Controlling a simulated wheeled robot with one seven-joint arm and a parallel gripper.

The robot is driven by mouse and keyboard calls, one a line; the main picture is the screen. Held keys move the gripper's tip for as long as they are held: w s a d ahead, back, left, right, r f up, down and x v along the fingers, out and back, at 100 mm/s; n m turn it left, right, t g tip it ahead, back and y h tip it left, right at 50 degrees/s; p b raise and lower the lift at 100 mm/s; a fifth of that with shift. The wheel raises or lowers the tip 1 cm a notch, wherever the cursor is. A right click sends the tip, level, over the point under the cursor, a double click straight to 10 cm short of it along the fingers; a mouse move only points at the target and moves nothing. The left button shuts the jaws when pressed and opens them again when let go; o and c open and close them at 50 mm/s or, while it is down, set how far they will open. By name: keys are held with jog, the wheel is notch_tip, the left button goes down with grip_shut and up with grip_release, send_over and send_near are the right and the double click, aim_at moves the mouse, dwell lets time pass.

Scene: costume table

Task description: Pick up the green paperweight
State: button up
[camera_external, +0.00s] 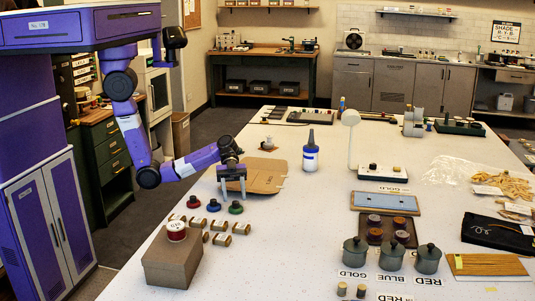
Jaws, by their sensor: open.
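The green paperweight (235,208) is a small domed piece with a knob, sitting on the white table near its left edge. It is the rightmost of a short row, with a dark red one (213,206) and a blue one (194,202) to its left. My gripper (233,194) is open and empty, with its two fingers pointing down. The fingertips show just above the green paperweight in the picture, one toward each side of it. I cannot tell whether they are directly over it or slightly behind it.
Several small brass-coloured spools (221,239) lie in front of the paperweights. A brown box (172,262) with a red thread spool (177,231) on it stands front left. Flat brown cardboard (265,177) lies behind my gripper, near a white bottle (311,157).

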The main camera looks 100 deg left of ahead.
aim_at(236, 206)
jog(key=shift+x, duration=1.3)
grip_shut()
jog(key=shift+r, duration=0.15)
